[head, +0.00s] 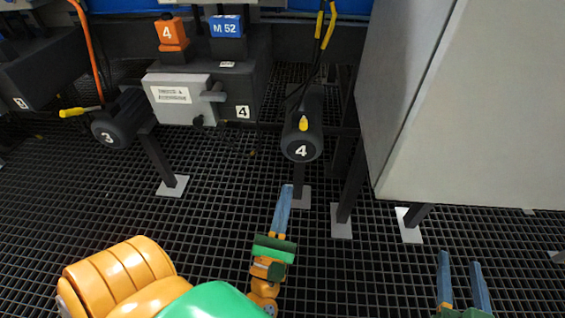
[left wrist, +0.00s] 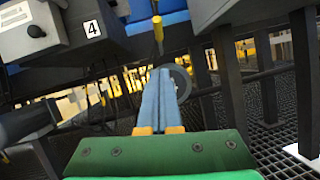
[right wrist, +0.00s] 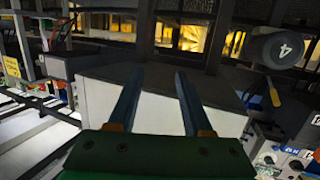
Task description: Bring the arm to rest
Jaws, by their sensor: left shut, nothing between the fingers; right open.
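My left gripper (head: 287,190) reaches in from the lower left in the head view, over the dark grated floor. Its two blue fingers are pressed together with nothing between them, and they point at the black cylinder marked 4 (head: 301,142). The shut fingers also show in the left wrist view (left wrist: 160,72). My right gripper (head: 459,257) is at the lower right of the head view, below the large grey cabinet. Its blue fingers are apart and empty, as the right wrist view (right wrist: 160,76) also shows.
A grey cabinet (head: 475,100) fills the upper right. Another black cylinder marked 3 (head: 115,127) stands on a post at the left. A dark machine with a grey box (head: 178,98) and an orange block (head: 171,34) is at the back. The grated floor (head: 220,215) between is bare.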

